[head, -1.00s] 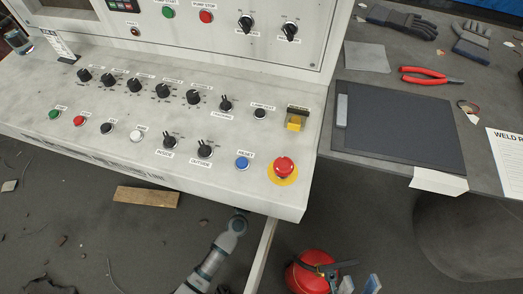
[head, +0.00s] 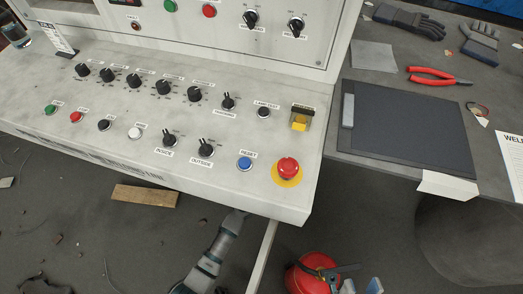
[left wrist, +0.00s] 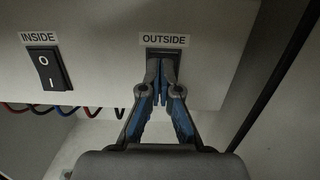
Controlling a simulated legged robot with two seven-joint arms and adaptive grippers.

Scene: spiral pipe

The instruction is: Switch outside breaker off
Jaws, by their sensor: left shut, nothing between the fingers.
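In the left wrist view, the OUTSIDE breaker (left wrist: 165,51) is a dark rocker under its white label, mostly hidden behind my fingers. My left gripper (left wrist: 160,62) is shut and empty, with its fingertips right in front of this breaker. I cannot tell whether they touch it or how its rocker is tilted. To its left is the INSIDE breaker (left wrist: 48,69), a black rocker marked O above I. In the head view an arm of mine runs under the console's front edge, its end hidden.
The console (head: 120,105) carries several knobs and buttons, including an OUTSIDE knob (head: 205,148) and a red emergency button (head: 288,169). Red and blue wires (left wrist: 65,110) hang below the breakers.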

